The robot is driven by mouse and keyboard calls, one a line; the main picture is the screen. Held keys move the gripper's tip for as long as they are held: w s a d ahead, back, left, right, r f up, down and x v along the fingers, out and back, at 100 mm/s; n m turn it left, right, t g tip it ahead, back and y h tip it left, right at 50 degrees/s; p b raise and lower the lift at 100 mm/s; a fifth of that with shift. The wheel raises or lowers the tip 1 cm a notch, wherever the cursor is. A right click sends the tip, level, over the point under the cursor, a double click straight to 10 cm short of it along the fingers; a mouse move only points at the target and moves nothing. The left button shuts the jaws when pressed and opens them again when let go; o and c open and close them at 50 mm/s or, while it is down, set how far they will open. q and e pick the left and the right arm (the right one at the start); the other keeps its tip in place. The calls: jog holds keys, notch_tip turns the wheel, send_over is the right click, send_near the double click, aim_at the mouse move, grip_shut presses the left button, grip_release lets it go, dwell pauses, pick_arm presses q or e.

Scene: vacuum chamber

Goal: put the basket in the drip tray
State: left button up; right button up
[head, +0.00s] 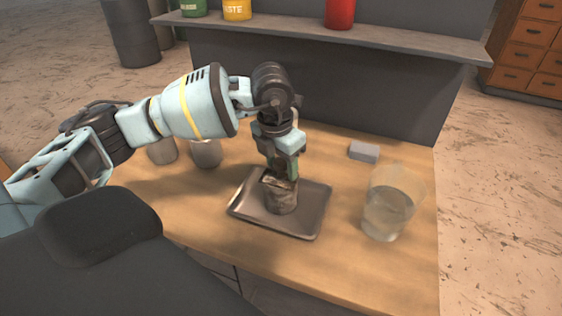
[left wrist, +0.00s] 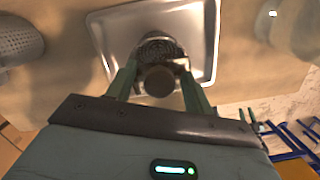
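The basket (head: 281,197) is a small dark metal cylinder. It stands within the drip tray (head: 247,209), a shallow grey metal tray on the wooden bench. The basket's mesh inside (left wrist: 158,48) shows in the left wrist view, with a dark round part in front of it. The tray (left wrist: 103,28) surrounds it there. My left gripper (head: 281,172) points down over the basket. Its fingers (left wrist: 158,72) stand apart, one on each side of the basket's top. I cannot tell whether they press on it. My right gripper is out of view.
A clear beaker (head: 388,203) stands right of the tray. A small grey block (head: 364,152) lies behind it. Two metal cups, one near (head: 206,153) and one farther left (head: 162,151), stand left of the tray. A shelf (head: 400,41) with containers runs behind.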

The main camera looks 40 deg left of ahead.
pick_arm(q)
jog(key=shift+r, duration=0.15)
notch_tip(320, 180, up, 12)
jog(key=s, duration=0.1)
jog(key=shift+s, duration=0.2)
jog(key=shift+a, duration=0.1)
dwell(0.3)
